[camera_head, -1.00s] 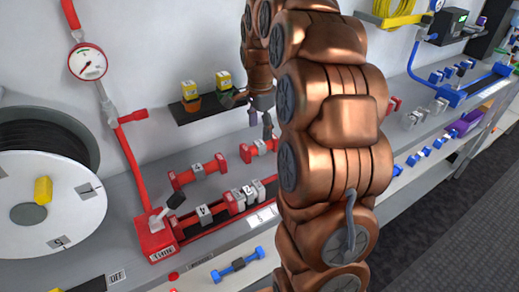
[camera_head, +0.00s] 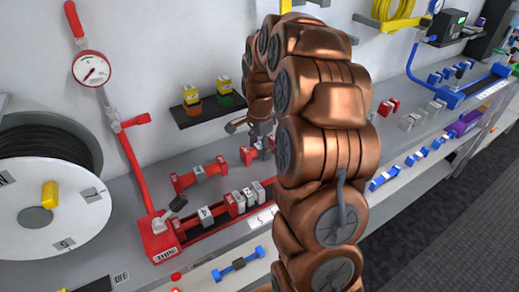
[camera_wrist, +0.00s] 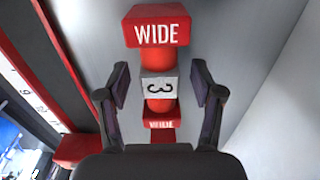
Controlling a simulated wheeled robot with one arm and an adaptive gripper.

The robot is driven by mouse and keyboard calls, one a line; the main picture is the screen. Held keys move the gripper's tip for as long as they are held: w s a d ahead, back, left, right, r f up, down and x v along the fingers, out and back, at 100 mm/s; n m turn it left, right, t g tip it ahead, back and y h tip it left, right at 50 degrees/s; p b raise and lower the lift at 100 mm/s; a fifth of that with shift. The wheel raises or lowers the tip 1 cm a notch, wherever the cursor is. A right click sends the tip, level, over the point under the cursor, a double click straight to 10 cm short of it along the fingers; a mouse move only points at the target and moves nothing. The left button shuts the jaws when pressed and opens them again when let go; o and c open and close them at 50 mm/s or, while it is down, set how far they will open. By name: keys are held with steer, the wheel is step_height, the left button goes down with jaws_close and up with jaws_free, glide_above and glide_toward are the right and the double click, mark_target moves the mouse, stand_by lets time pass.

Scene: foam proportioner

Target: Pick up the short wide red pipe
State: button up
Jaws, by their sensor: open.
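The short wide red pipe (camera_wrist: 158,62) has red end blocks marked WIDE and a grey middle band marked 3. In the wrist view it lies lengthwise between the two fingers of my gripper (camera_wrist: 160,88), which is open with a gap on each side of the pipe. In the head view the pipe (camera_head: 247,156) lies on the grey bench behind the red-ended rail, and my gripper (camera_head: 262,138) is down at it. My arm and fingers hide part of the pipe there.
A longer red pipe (camera_head: 200,174) lies to the left. The red rail assembly (camera_head: 158,238) holds several grey pieces in front. A black wall shelf (camera_head: 208,111) with small yellow-topped blocks is above. A hose reel (camera_head: 85,215) stands at left.

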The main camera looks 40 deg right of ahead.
jaws_close()
stand_by(0.4)
steer(key=shift+r, duration=0.1)
